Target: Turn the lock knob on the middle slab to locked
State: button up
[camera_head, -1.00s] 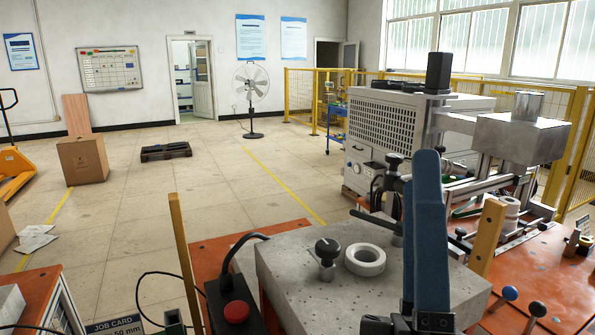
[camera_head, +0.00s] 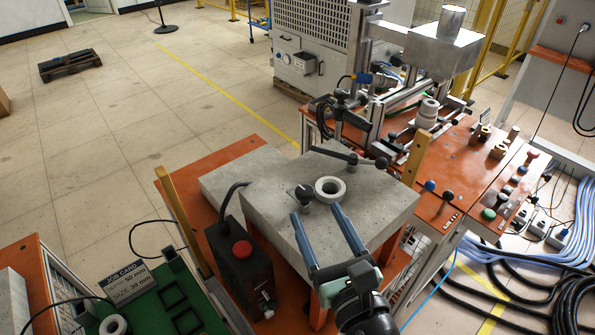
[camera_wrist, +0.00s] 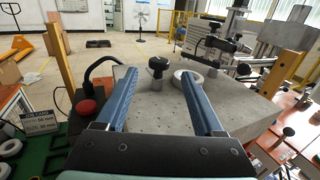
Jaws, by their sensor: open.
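A grey speckled slab (camera_head: 270,205) stands in the centre of the head view and also shows in the wrist view (camera_wrist: 150,115). A dark round-topped lock knob (camera_head: 301,194) sits on it, left of a white ring (camera_head: 330,189). No contact shows. The locked marking is not readable.
A black box with a red button (camera_head: 242,249) stands left of the slab. A black-knobbed lever (camera_head: 350,158) lies at its far edge. Yellowish posts (camera_head: 417,157) rise either side. An orange bench (camera_head: 455,180) with knobs and metal fixtures is right.

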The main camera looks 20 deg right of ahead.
aim_at(302, 185)
jog(key=w+p, duration=0.1)
jog(key=w, duration=0.9)
jog(key=shift+d, duration=0.15)
grip_shut()
